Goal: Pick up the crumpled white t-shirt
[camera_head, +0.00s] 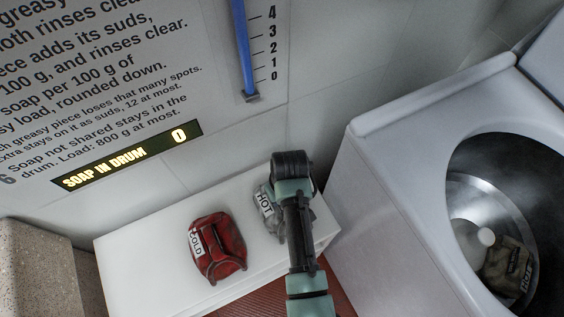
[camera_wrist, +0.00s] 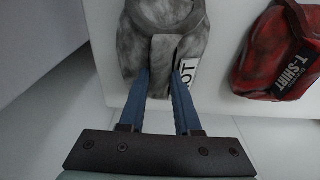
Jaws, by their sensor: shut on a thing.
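The crumpled t-shirt (camera_wrist: 195,40) is greyish white and lies on the white bench, under my gripper (camera_wrist: 162,74) in the wrist view. A fold of it stands up between my two blue fingers, which are shut on it. It carries a white tag, partly hidden by the right finger. In the head view the t-shirt (camera_head: 265,212) is mostly hidden behind my arm, with a "HOT" tag showing on its left side. My fingertips are hidden in that view.
A red garment (camera_head: 218,248) tagged "COLD" lies to the left on the white bench (camera_head: 140,250); it also shows in the wrist view (camera_wrist: 283,52). At right stands a white washer (camera_head: 385,190) with an open drum holding a dark garment (camera_head: 508,265). A speckled stone block (camera_head: 35,275) is at left.

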